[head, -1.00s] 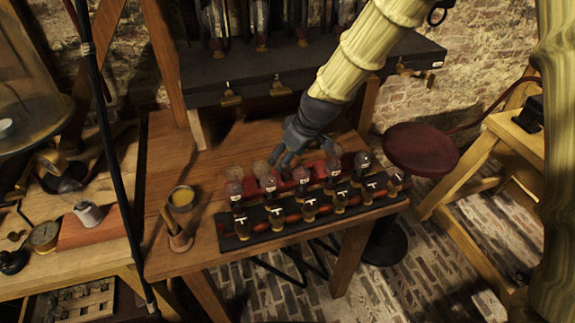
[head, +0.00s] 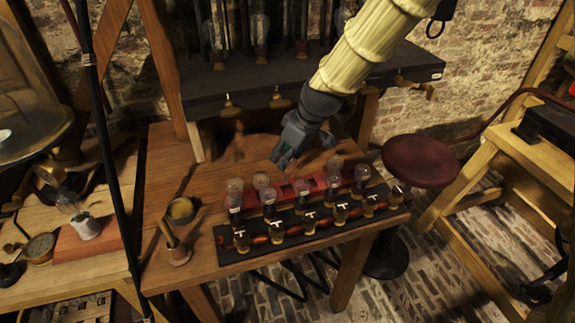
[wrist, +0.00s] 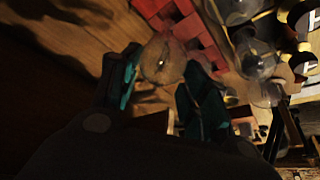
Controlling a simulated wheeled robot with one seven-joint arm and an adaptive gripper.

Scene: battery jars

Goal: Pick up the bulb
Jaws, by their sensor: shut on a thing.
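My gripper (head: 283,160) is over the wooden table, just behind and above the red holder (head: 290,189). In the wrist view, a clear round glass bulb (wrist: 163,60) sits between the teal fingertips (wrist: 163,85), which are shut on it. Its lower part is hidden by the fingers. In the head view I cannot make out the held bulb clearly. Other glass bulbs, such as one at the left end (head: 234,187) and one further right (head: 335,163), stand upright along the red holder. The red holder also shows in the wrist view (wrist: 193,35).
A black strip (head: 230,257) with several brass-based pieces runs along the table's front edge. A dark shelf (head: 205,104) rises behind. A red stool (head: 419,162) is at the right.

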